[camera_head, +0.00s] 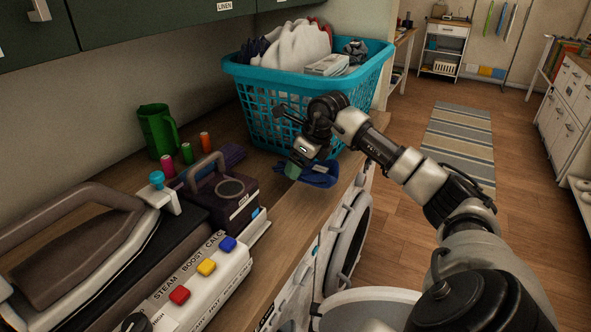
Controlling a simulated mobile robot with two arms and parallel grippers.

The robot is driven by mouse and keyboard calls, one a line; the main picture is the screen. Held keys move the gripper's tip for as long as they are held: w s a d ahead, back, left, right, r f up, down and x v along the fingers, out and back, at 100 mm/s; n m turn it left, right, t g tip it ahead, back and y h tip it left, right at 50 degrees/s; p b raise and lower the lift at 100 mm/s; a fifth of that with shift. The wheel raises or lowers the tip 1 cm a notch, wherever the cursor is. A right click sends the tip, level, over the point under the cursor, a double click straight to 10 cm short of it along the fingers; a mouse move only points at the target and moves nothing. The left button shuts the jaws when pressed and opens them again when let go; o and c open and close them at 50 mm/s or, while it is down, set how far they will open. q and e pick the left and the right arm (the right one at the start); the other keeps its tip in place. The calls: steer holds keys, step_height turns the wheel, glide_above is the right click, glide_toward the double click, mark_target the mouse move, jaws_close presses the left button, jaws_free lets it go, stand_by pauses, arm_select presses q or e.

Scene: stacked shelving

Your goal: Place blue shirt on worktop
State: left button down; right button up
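A bundle of blue cloth (322,175), which looks like the blue shirt, is at the front edge of the wooden worktop (262,206), just in front of the teal laundry basket. My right gripper (297,160) comes in from the right and is directly over the cloth, partly covering it. Its fingertips are dark and small here, so I cannot tell whether they are open or shut on the cloth. My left gripper is not in view.
The teal basket (258,118) holds white, red and dark clothes. Dark cabinets (150,22) hang above.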

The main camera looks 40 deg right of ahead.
mark_target(296, 188)
steer(key=shift+w+a+f, duration=0.4)
steer(key=shift+w+f, duration=0.05)
steer(key=shift+w, duration=0.2)
steer(key=shift+f, duration=2)
steer(key=shift+f, duration=0.1)
steer(key=o, duration=0.9)
steer(key=v, duration=1.2)
steer(key=shift+d, duration=0.1)
